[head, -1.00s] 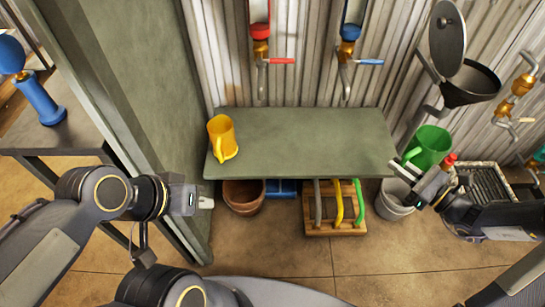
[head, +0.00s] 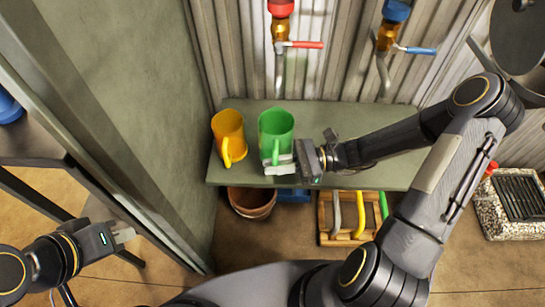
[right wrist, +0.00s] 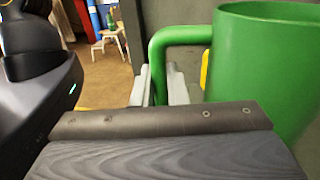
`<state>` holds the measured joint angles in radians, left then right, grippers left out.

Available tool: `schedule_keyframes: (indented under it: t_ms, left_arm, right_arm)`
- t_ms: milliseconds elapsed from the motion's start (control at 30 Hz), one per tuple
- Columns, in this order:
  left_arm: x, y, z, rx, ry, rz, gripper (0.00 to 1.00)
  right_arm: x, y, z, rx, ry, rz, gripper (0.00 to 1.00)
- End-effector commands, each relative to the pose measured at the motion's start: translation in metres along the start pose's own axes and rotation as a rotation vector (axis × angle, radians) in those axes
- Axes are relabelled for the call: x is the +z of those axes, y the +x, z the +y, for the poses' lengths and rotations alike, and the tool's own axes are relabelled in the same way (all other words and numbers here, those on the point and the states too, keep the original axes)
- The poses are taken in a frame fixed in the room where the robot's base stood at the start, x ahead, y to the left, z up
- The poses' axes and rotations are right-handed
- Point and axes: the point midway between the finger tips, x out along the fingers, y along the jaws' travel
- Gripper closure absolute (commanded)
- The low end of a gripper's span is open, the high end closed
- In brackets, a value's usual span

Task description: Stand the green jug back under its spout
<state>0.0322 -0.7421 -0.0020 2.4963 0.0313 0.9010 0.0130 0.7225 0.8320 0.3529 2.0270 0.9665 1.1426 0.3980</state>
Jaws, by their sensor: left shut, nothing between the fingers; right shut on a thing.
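The green jug (head: 276,130) is upright over the grey-green bench (head: 345,135), close to the right of the yellow jug (head: 229,132). My right gripper (head: 280,166) is shut on its handle, which faces the bench's front edge. I cannot tell whether the jug's base touches the bench. In the right wrist view the green jug (right wrist: 265,70) fills the right side, with its handle between the fingers (right wrist: 160,88). The red-levered tap's spout (head: 279,75) is behind and above the green jug. My left gripper (head: 125,232) is shut and empty, left of the bench.
A blue-levered tap (head: 386,68) hangs further right on the corrugated wall. A clay pot (head: 251,201) and a wooden crate (head: 324,222) with coloured curved bars are below the bench. A grated stone basin (head: 512,205) stands right. The bench's right part is clear beneath my arm.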

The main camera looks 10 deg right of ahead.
Motion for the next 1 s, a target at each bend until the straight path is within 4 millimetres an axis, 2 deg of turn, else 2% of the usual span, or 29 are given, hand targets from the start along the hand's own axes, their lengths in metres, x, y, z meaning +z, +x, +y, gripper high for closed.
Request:
schedule_keyframes:
  t_ms: [800,1000]
  left_arm:
    - [0.028,0.054,-0.025,0.000,0.000,0.000,1.00]
    - [0.024,0.048,-0.022,0.000,0.000,0.001,1.00]
  right_arm:
    - [-0.065,0.001,0.000,-0.002,0.001,0.000,1.00]
    - [-0.060,-0.003,-0.017,-0.002,0.000,0.000,1.00]
